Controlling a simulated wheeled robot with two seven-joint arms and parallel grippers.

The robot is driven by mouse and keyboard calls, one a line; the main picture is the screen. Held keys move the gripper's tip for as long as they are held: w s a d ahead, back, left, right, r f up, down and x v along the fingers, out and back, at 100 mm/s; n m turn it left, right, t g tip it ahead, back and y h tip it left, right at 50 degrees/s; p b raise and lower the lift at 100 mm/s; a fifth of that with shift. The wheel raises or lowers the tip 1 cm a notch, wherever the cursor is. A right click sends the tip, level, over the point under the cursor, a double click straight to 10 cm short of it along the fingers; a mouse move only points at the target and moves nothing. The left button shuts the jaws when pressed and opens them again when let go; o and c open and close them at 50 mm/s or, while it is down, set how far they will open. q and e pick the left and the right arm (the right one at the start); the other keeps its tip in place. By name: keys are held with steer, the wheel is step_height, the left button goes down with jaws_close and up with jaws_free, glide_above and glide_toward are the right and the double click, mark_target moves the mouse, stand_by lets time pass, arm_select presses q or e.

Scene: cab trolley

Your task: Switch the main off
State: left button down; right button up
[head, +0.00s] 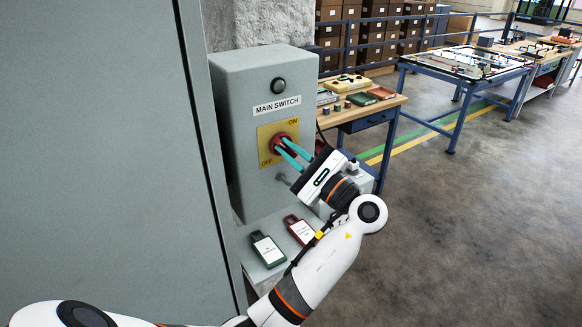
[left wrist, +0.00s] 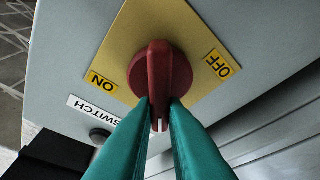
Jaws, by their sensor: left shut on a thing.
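The main switch is a red rotary knob (head: 284,137) on a yellow plate (head: 264,131) on the front of a grey cabinet (head: 235,95). In the left wrist view the knob (left wrist: 158,62) shows a white mark on its handle, pointing down the picture between my fingers. The ON label (left wrist: 103,81) lies to the left and the OFF label (left wrist: 219,64) to the right; the mark points straight at neither. My left gripper (head: 279,146) has its teal fingers shut on the knob's handle, one on each side. My right gripper is not in view.
A green lock-shaped tag (head: 268,250) and a red one (head: 300,229) lie on a grey shelf below the switch. A wooden table (head: 392,101) with books and small parts stands behind to the right. A large grey panel (head: 95,150) fills the left. Open floor lies right.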

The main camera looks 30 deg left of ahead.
arm_select(q)
steer(key=shift+s+f+n+g+h+b, duration=0.15)
steer(key=shift+n+g+h+b, duration=0.4)
steer(key=shift+n+b, duration=1.1)
steer(key=shift+w+f+n+g+h+b, duration=0.1)
steer(key=shift+n+g+h+b, duration=0.4)
steer(key=shift+n+b, duration=1.15)
steer(key=shift+s+f+n+g+h+b, duration=0.15)
steer(key=shift+n+g+h+b, duration=0.35)
steer(key=shift+n+b, duration=1.15)
steer(key=shift+n+p, duration=0.5)
steer(key=shift+n, duration=0.15)
steer(key=c, duration=1.5)
jaws_free()
steer(key=shift+o, duration=0.2)
steer(key=shift+r, duration=0.1)
